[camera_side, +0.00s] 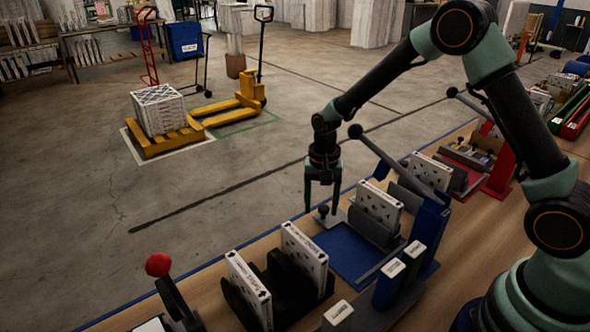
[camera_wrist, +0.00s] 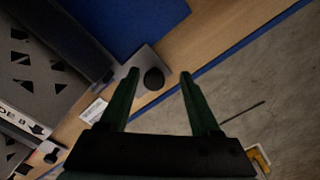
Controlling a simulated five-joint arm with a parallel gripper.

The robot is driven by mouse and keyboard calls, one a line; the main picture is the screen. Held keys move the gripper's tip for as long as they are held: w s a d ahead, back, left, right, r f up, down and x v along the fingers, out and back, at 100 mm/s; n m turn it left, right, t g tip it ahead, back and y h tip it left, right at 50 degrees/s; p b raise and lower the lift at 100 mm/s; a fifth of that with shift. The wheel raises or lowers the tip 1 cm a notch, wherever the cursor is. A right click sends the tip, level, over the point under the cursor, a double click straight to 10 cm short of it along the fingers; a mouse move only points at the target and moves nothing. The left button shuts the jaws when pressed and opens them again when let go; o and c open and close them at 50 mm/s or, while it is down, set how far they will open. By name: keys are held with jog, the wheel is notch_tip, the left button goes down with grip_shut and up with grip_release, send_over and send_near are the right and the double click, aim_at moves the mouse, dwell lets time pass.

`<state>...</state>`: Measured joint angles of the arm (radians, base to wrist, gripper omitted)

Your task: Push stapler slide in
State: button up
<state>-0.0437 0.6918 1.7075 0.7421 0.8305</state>
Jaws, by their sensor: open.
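The blue stapler (camera_side: 432,225) stands at the right of its blue base (camera_side: 345,250) on the bench, with a long dark lever above it. A grey slide plate (camera_side: 331,218) with a black knob (camera_side: 324,210) sticks out at the far edge of the blue base. A white patterned boxed filter (camera_side: 379,206) stands upright in a grey holder beside it. My gripper (camera_side: 322,208) points down at the knob, open. In the wrist view the round knob (camera_wrist: 154,79) shows between the two fingertips (camera_wrist: 159,72); I cannot tell whether they touch it.
Two more filters (camera_side: 304,254) stand in a black rack at the front. Small labelled blocks (camera_side: 390,270) stand near the stapler. A red-knobbed lever (camera_side: 158,265) is at front left. A red lever station (camera_side: 500,165) stands further right.

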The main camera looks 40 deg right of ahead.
jog(key=a, duration=0.4)
jog(key=shift+a, duration=0.4)
notch_tip(320, 180, up, 12)
jog(key=s+d+r+n+t, duration=0.2)
jog(key=s+d+r+n, duration=0.1)
jog(key=s, duration=0.5)
jog(key=s+d+r+n+t, duration=0.3)
jog(key=s+r+n, duration=0.3)
jog(key=s+r, duration=0.1)
jog(key=shift+s+d+r+t, duration=0.2)
jog(key=shift+s+d+t, duration=0.1)
jog(key=shift+s+d, duration=0.1)
